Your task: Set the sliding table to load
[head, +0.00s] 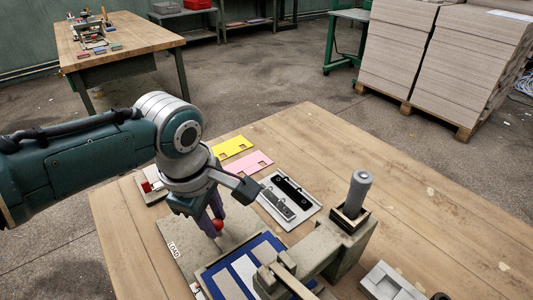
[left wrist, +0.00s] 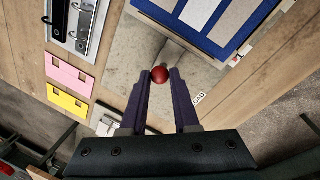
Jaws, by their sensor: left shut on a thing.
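The sliding table (head: 208,271) has a blue bed with pale grey panels, and its near part is cut off at the bottom of the head view. It also shows at the top of the left wrist view (left wrist: 233,42). A red ball knob (head: 218,225) sits on a rod at its far side. My left gripper (head: 213,219) reaches down and is shut on the knob, seen between the fingertips in the left wrist view (left wrist: 159,74). A LOAD label (head: 173,249) lies on the grey base plate left of the knob. My right gripper is not in view.
A grey press (head: 345,245) with an upright cylinder stands right of the sliding table. A ring-binder mechanism on a pale plate (head: 290,198), a pink card (head: 248,163) and a yellow card (head: 232,147) lie beyond. The wooden table's right side is mostly clear.

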